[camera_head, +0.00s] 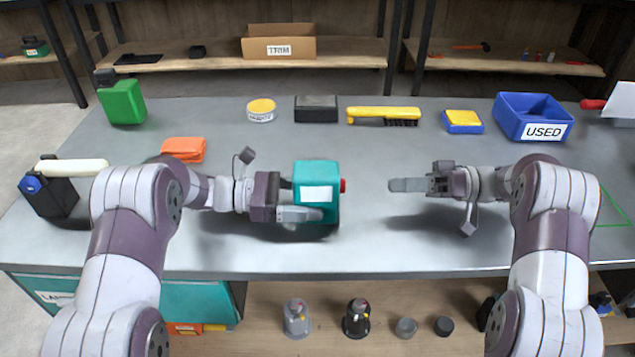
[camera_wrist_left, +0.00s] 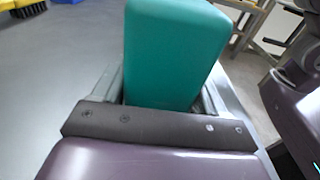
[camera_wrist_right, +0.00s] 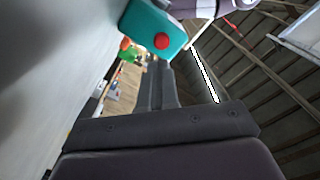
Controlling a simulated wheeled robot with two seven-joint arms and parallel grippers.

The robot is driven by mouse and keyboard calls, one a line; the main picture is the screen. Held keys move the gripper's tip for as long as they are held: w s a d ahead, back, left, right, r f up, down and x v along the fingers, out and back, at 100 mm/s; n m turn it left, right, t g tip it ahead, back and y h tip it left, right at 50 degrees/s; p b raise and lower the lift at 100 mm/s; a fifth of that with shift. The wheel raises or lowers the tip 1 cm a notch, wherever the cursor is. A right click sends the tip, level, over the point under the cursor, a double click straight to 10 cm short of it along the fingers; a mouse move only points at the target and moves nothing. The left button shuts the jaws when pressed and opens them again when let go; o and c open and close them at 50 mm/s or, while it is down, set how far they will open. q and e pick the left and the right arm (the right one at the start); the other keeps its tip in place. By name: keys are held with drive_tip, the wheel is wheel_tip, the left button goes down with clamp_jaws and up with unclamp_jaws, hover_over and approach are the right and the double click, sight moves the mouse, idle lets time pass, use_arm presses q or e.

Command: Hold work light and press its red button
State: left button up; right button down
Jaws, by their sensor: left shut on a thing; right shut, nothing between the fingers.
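The work light (camera_head: 316,172) is a teal block with a white panel on its front and a red button (camera_head: 342,185) on its right side. My left gripper (camera_head: 297,202) is shut on the work light and holds it over the table's front half. The teal body (camera_wrist_left: 172,55) fills the space between its fingers in the left wrist view. My right gripper (camera_head: 392,185) is shut and empty, to the right of the light, pointing at the button with a gap between. In the right wrist view, the red button (camera_wrist_right: 161,41) faces me, beyond the right fingertips (camera_wrist_right: 160,72).
On the grey table (camera_head: 420,240) an orange case (camera_head: 184,149) lies behind my left arm. The space between the two grippers is clear.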

sight(345, 186)
drive_tip(key=shift+s+a, duration=0.15)
drive_tip(key=shift+a, duration=3.1)
drive_tip(key=shift+a, duration=1)
drive_tip(key=shift+d, duration=3.55)
